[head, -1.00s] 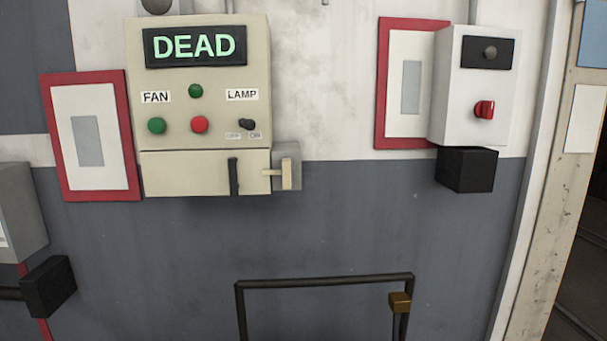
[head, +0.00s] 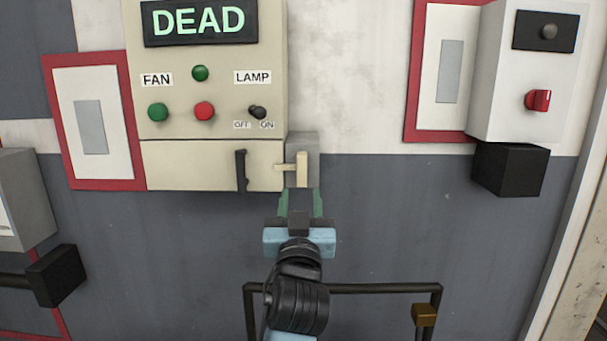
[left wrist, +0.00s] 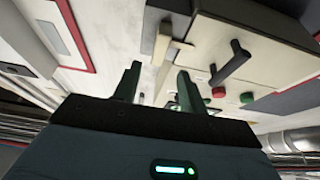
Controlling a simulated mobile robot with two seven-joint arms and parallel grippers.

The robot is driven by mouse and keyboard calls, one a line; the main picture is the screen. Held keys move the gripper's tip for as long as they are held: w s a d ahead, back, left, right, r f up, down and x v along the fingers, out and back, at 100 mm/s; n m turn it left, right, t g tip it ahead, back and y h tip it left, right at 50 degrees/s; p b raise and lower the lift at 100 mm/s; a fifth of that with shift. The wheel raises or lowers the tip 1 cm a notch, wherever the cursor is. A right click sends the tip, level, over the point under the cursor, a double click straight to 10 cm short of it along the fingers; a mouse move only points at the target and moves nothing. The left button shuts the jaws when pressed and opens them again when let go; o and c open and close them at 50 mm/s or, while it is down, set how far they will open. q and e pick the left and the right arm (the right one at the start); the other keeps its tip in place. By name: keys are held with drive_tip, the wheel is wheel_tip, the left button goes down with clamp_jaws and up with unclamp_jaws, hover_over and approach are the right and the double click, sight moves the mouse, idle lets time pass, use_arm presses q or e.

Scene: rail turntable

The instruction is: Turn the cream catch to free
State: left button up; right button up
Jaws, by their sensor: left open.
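The cream catch (head: 302,169) is an upright bar with a short arm reaching left, on a grey block (head: 302,145) at the right side of the cream panel's lower door. It also shows in the left wrist view (left wrist: 161,46), ahead of and between the fingers. My left gripper (head: 299,194) is open and empty, its two green fingers pointing up just below the catch in the head view. In the left wrist view the gripper (left wrist: 155,77) shows a gap between its fingers. I cannot tell whether a finger touches the catch. My right gripper is not in view.
The cream panel (head: 205,60) has a DEAD display, buttons and a lamp switch. A black handle (head: 240,171) stands close left of the catch. A dark rail (head: 370,288) is below. A white box with a red knob (head: 538,100) is at right.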

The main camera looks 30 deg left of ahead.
sight(302, 172)
use_arm(q)
drive_tip(key=p+x, duration=0.1)
drive_tip(key=x, duration=0.5)
drive_tip(key=shift+w+a+r, duration=0.1)
drive_tip(key=shift+w+r, duration=0.05)
drive_tip(key=shift+w+a+r, duration=0.1)
drive_tip(key=shift+w+a, duration=0.25)
drive_tip(key=shift+w, duration=0.2)
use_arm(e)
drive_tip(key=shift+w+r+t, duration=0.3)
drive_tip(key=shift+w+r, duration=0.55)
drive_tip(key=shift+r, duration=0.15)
use_arm(q)
clamp_jaws()
